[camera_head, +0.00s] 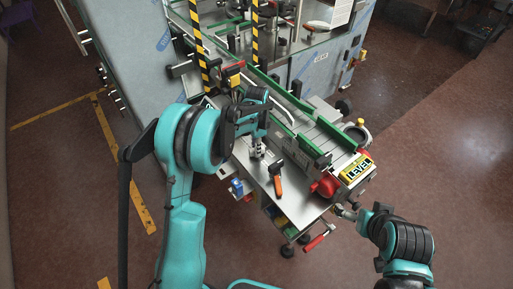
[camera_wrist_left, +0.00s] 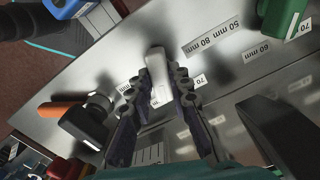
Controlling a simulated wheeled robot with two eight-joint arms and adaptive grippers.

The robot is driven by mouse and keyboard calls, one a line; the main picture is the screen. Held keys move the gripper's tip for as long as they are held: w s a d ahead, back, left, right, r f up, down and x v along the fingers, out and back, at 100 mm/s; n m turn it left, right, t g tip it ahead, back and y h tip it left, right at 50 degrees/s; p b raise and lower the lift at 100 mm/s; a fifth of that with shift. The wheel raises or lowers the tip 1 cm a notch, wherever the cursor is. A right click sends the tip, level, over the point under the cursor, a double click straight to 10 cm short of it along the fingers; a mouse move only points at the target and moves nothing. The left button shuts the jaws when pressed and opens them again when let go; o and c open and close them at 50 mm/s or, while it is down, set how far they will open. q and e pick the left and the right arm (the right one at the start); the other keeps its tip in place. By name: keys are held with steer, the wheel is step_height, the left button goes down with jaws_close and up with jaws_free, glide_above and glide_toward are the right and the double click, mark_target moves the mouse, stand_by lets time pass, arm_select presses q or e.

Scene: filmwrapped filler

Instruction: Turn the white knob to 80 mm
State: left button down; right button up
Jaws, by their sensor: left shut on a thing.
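The white knob (camera_wrist_left: 158,75) stands on a grey metal plate (camera_wrist_left: 120,55) in the left wrist view, between the two fingers of my left gripper (camera_wrist_left: 160,85), which is shut on it. Printed labels surround it: a "50 mm 80 mm" label (camera_wrist_left: 212,40), a "60 mm" label (camera_wrist_left: 256,50) and a "70" label (camera_wrist_left: 200,80). In the head view my left gripper (camera_head: 258,148) points down at the machine's plate, and the knob there is mostly hidden. My right gripper (camera_head: 346,212) is low at the machine's front right corner, too small to read its jaws.
An orange-handled lever (camera_head: 277,185) stands beside the left gripper. A green-edged conveyor (camera_head: 305,115) runs behind it. Blue (camera_wrist_left: 65,8) and green (camera_wrist_left: 285,15) parts flank the plate.

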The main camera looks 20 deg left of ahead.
arm_select(q)
steer(key=n+b, duration=0.1)
steer(key=n, duration=0.4)
steer(key=shift+n, duration=0.3)
steer(key=n+b, duration=0.1)
steer(key=n, duration=0.9)
steer(key=shift+n+b, duration=0.4)
steer(key=n, duration=0.5)
steer(key=shift+d, duration=0.1)
steer(key=shift+n, duration=0.3)
steer(key=c, duration=1.4)
jaws_free()
